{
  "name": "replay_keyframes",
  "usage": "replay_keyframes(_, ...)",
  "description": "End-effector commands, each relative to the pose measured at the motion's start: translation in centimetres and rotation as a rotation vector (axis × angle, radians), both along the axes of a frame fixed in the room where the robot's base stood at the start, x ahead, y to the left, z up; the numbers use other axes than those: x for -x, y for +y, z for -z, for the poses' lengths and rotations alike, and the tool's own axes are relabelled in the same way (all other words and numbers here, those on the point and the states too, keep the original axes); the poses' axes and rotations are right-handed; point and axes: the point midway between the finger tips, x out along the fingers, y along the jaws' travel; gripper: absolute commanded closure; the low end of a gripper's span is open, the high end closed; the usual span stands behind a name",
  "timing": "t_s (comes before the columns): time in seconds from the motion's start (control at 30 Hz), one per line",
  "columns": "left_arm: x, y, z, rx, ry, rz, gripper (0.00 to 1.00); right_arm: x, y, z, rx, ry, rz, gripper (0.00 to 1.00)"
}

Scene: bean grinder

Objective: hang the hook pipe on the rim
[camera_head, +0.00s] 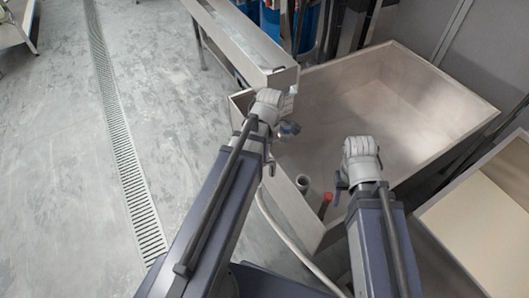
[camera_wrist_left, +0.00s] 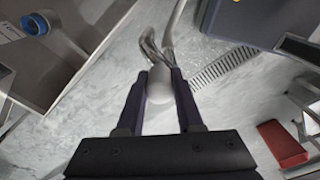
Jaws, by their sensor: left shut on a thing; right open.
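My left gripper (camera_wrist_left: 160,78) is shut on the pale, rounded end of the hook pipe (camera_wrist_left: 159,90) in the left wrist view. Thin grey curved tubing continues beyond the fingers. In the head view a pale hose (camera_head: 270,218) curves down from below my left wrist, outside the basin; the left fingertips are hidden there. The basin's near-left rim (camera_head: 308,224) runs beside and below my left arm. My right gripper (camera_head: 343,182) is open over the near part of the basin, seen from behind, with its fingers partly hidden.
A large beige basin (camera_head: 385,100) stands at right with bare interior space. Open floor with a drain grate (camera_head: 120,140) lies left.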

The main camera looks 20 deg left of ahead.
Motion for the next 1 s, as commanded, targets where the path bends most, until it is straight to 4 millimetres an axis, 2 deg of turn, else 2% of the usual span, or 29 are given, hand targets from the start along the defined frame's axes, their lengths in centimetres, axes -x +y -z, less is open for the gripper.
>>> replay_keyframes(1.0,-6.0,-4.5,0.0,0.001,0.000,0.002,1.00,0.0,0.0,0.0,0.000,0.000,0.000,0.50)
